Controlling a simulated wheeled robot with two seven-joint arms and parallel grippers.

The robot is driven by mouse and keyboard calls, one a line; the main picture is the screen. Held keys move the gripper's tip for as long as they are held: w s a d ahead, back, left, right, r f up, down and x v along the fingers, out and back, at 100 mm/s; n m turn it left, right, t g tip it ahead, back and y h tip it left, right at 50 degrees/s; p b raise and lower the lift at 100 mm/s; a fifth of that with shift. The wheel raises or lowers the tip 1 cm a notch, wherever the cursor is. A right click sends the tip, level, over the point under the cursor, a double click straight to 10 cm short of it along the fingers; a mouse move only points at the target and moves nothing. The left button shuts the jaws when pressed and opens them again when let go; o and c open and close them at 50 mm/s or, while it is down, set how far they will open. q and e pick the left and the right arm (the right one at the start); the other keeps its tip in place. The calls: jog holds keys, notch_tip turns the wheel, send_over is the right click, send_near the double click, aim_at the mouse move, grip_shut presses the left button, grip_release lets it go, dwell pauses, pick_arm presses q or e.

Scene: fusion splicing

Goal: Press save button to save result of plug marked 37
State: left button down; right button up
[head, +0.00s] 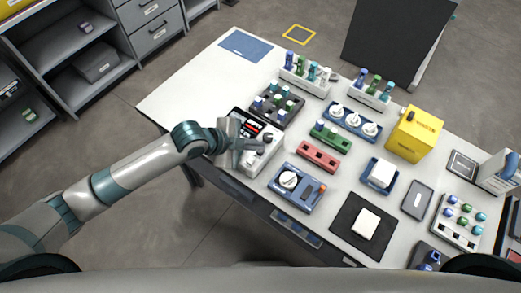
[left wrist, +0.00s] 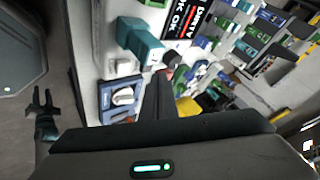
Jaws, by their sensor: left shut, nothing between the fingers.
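The inspection device (head: 252,169) stands at the table's left front edge, a light box with a black screen. In the left wrist view its screen (left wrist: 187,18) shows "DIRTY" in red and "OK" lines in white. My left gripper (head: 263,146) is shut and empty over this device, its fingers partly covering the front. In the left wrist view the shut fingers point at the area below the screen, beside a teal block-shaped part (left wrist: 139,42). Contact cannot be told. I cannot make out the save button or a 37 marking. My right gripper (left wrist: 42,104) hangs open, away from the table.
A blue unit with a white dial (head: 297,187) sits right of the device. A dark tray of plugs (head: 275,105) is behind it. A red block (head: 319,157), a green block (head: 331,135) and a yellow box (head: 414,134) stand farther right. The table's left end is mostly clear.

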dwell(0.6)
pick_arm(q)
jog(key=shift+f, duration=0.4)
jog(key=shift+f+b, duration=0.35)
jog(key=shift+f, duration=0.15)
dwell(0.8)
dwell(0.4)
jog(key=shift+r+p, duration=0.9)
jog(key=shift+p, duration=0.05)
notch_tip(320, 180, up, 5)
jog(key=p, duration=0.4)
jog(key=shift+p, duration=0.3)
jog(key=shift+s, duration=0.1)
dwell(0.6)
